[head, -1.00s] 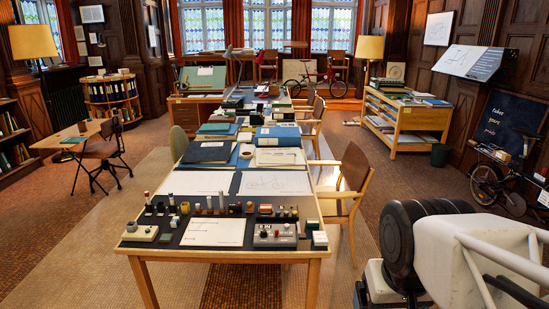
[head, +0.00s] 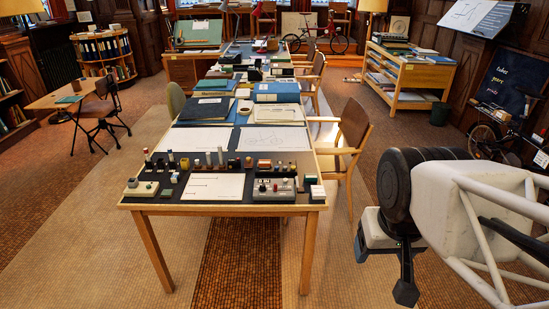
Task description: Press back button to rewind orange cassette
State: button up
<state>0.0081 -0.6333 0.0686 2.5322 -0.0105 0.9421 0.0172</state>
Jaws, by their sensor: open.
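A grey control box (head: 274,194) with dark knobs and a small red part sits at the front right of the long table (head: 222,207). A smaller cream box (head: 141,188) with dark and green buttons sits at the front left. I cannot tell which control is the back button, and no orange cassette can be made out at this size. A small reddish-brown block (head: 264,164) stands behind the grey box. My gripper (head: 405,290) hangs at the lower right, open, pointing down, well away from the table and touching nothing.
Several small bottles and blocks line the table's front half, around a white sheet (head: 213,186). A drawing (head: 273,139), books and blue folders (head: 277,92) lie behind. A wooden chair (head: 351,140) stands at the table's right side. Floor between table and arm is clear.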

grip_shut()
dwell(1.4)
